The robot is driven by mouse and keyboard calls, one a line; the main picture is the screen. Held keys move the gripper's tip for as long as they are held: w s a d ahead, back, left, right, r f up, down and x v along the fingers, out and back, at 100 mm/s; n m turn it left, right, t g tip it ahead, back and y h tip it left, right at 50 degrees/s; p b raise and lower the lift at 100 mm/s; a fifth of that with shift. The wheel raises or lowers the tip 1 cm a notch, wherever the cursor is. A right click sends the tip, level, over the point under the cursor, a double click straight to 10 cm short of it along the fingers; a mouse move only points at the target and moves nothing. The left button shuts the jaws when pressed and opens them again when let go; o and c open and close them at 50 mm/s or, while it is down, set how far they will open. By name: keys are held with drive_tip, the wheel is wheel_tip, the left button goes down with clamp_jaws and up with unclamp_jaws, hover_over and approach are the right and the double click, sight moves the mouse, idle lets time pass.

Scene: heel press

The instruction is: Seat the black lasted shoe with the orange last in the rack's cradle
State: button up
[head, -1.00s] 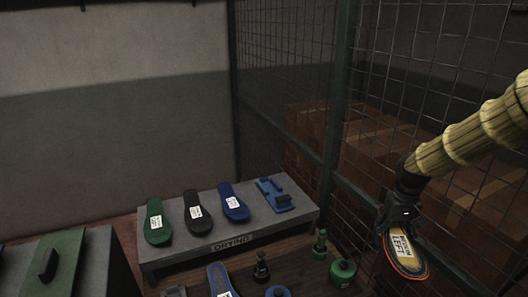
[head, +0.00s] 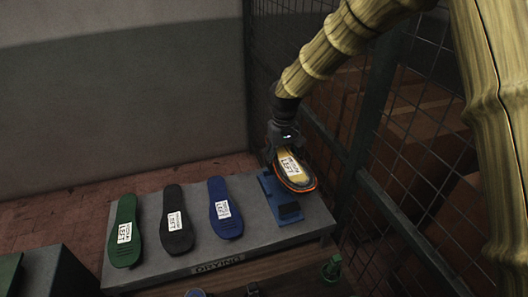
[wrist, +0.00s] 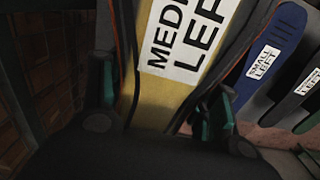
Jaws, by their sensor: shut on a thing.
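My gripper (head: 284,143) is shut on the black lasted shoe (head: 305,186), near one end of it. The shoe has a dark body, an orange edge and a yellow face with a white MEDIUM LEFT label. In the wrist view the yellow face and label (wrist: 182,42) show between the two teal-padded fingers (wrist: 163,100). The blue cradle (head: 275,198) is at the right end of the grey rack (head: 250,243). The shoe shows over the cradle's far right side and hides part of it. I cannot tell the height of the gap.
Green (head: 125,232), black (head: 177,222) and blue (head: 225,208) soles with white labels lie left of the cradle on the rack. A wire mesh fence with a post (head: 368,120) stands close on the right. A green bottle-like object (head: 331,268) stands in front of the rack.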

drive_tip(key=shift+w, duration=0.1)
drive_tip(key=shift+s+f, duration=0.1)
drive_tip(key=shift+s, duration=0.25)
drive_tip(key=shift+s+a+b, duration=0.25)
drive_tip(key=shift+s+b, duration=0.35)
drive_tip(key=shift+s, duration=0.45)
drive_tip(key=w+f, duration=0.1)
drive_tip(key=f, duration=0.1)
drive_tip(key=w+f+b, duration=0.1)
drive_tip(key=shift+w+d+f, duration=0.1)
drive_tip(key=shift+w+f, duration=0.1)
drive_tip(key=shift+f, duration=0.2)
drive_tip(key=f, duration=0.1)
drive_tip(key=f+b, duration=0.1)
drive_tip(key=f, duration=0.1)
drive_tip(key=shift+s+f+b, duration=0.15)
drive_tip(key=shift+s+b, duration=0.1)
drive_tip(key=shift+b, duration=0.1)
drive_tip(key=shift+s+f, duration=0.15)
drive_tip(key=shift+s, duration=0.15)
drive_tip(key=shift+w+f, duration=0.2)
drive_tip(key=shift+f, duration=0.05)
